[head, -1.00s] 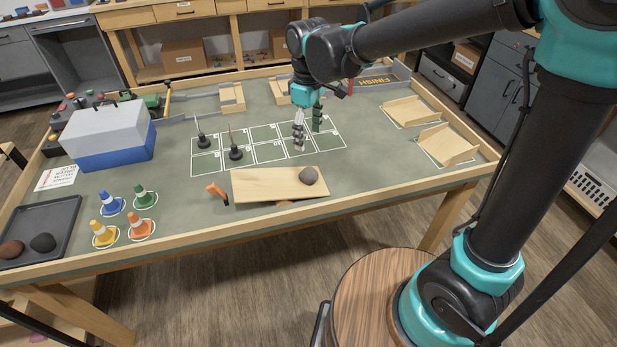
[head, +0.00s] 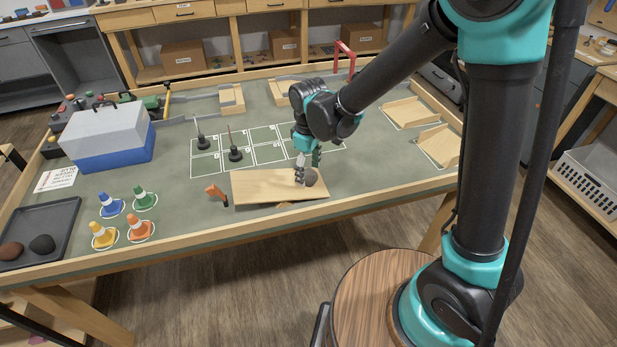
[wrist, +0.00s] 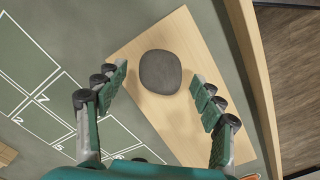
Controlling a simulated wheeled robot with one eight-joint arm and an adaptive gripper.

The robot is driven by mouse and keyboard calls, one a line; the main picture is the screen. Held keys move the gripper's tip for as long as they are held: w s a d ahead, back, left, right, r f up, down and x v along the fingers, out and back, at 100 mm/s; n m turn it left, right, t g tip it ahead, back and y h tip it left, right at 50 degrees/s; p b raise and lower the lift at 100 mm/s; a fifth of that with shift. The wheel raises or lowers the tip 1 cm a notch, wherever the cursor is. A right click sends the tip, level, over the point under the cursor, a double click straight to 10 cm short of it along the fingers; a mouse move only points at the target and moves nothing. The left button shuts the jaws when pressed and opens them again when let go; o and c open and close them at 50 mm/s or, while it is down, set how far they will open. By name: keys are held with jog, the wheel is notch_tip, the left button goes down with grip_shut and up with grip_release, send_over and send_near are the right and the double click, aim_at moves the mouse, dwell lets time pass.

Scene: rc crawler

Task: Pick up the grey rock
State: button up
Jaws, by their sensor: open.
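The grey rock (wrist: 160,71) lies on a pale wooden board (wrist: 190,38), close to one end of it. In the head view the rock (head: 311,178) is at the board's right end, partly hidden behind my gripper (head: 305,174). In the wrist view my gripper (wrist: 160,88) is open, with one finger on each side of the rock. The rock shows near the fingertips, with a gap on both sides. I cannot tell how far above the board the fingertips are.
An orange object (head: 216,193) stands at the board's left. Two dark-based rods (head: 235,150) stand on the numbered grid. Several small cones (head: 140,228) and a tray (head: 62,212) with two dark rocks are at left. The table's raised wooden edge (head: 380,194) runs in front.

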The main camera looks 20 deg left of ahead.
jog(key=shift+f, duration=0.4)
jog(key=c, duration=1.4)
